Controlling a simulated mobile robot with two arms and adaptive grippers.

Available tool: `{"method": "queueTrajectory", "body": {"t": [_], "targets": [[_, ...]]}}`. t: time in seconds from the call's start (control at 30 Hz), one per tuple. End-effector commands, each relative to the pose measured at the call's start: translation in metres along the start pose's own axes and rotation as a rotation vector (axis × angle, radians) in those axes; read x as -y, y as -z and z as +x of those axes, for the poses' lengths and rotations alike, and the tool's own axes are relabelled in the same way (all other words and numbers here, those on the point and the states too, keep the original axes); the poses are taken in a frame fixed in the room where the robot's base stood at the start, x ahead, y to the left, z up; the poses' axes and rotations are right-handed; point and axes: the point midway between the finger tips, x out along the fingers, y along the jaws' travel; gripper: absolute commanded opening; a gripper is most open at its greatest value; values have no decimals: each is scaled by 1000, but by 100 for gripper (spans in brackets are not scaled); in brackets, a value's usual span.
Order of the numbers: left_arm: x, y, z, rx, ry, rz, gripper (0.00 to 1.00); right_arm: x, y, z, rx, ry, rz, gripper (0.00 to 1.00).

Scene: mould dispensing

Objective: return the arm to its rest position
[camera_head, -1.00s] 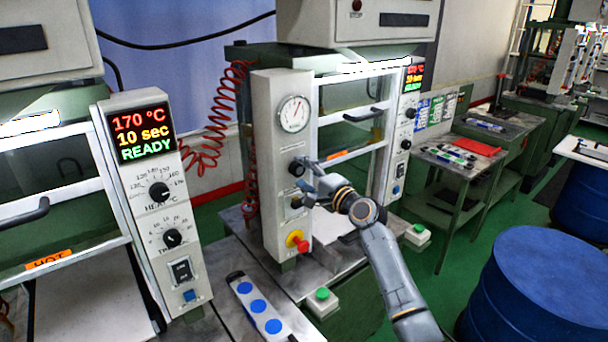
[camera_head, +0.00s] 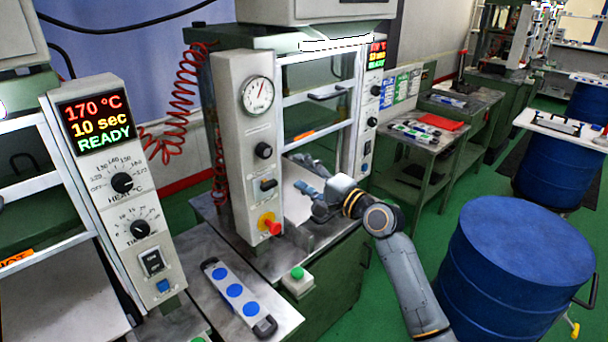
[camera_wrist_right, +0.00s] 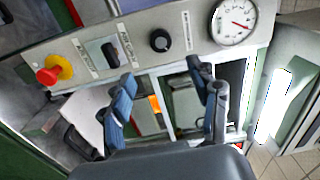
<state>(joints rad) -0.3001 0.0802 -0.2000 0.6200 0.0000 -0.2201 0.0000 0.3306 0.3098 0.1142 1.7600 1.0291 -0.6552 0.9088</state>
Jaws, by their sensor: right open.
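My right gripper (camera_head: 312,190) is in front of the middle press, to the right of its grey control column (camera_head: 252,150). In the right wrist view its two blue-grey fingers (camera_wrist_right: 168,100) stand apart with nothing between them. The column carries a round gauge (camera_head: 257,95), a black knob (camera_head: 263,150), a dark switch (camera_head: 268,185) and a red and yellow stop button (camera_head: 269,224). The same column shows in the wrist view (camera_wrist_right: 205,45) beyond the fingertips, apart from them. My left gripper is not in view.
A blue drum (camera_head: 520,255) stands right of my arm. A mould with blue discs (camera_head: 236,289) lies on the bench at the front. A green button box (camera_head: 298,280) sits at the bench edge. A display (camera_head: 97,121) reads 170 °C, 10 sec, READY. Green floor shows between bench and drum.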

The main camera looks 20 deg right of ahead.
Motion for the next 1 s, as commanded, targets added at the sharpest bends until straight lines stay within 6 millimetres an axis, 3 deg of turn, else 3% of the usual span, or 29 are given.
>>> {"method": "queueTrajectory", "body": {"t": [0.43, 0.57, 0.67, 0.83, 1.0], "targets": [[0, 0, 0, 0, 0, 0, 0, 0, 0, 0, 0, 0, 0, 61], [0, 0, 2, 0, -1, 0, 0, -19, 1, 1, -9, -28, -10, 61], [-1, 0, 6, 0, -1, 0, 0, -67, 2, 2, -29, -103, -40, 61], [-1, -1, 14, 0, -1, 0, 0, -191, -1, -11, -60, -304, -148, 61], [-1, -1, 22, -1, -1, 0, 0, -315, -18, -45, -41, -513, -284, 61]]}}
